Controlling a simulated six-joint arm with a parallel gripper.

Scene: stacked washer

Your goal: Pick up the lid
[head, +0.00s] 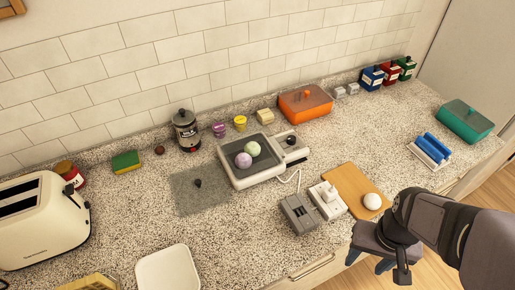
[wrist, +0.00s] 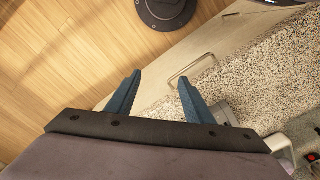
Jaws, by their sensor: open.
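A flat, dark, see-through square lid (head: 201,190) with a small black knob lies on the counter in the head view, left of a light-coloured square pan (head: 240,178). The pan holds a green ball (head: 252,149) and a purple ball (head: 243,160). My gripper (head: 368,262) is at the lower right of the head view, past the counter's front edge and far from the lid. In the wrist view my gripper (wrist: 158,97) has its two blue fingers spread apart with nothing between them. The lid does not show in the wrist view.
Near the lid stand a dark canister (head: 186,130), a white tray (head: 168,270) and a toaster (head: 42,220). Grey and white devices (head: 300,214) and a wooden board (head: 350,187) with a white ball lie between my gripper and the pan.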

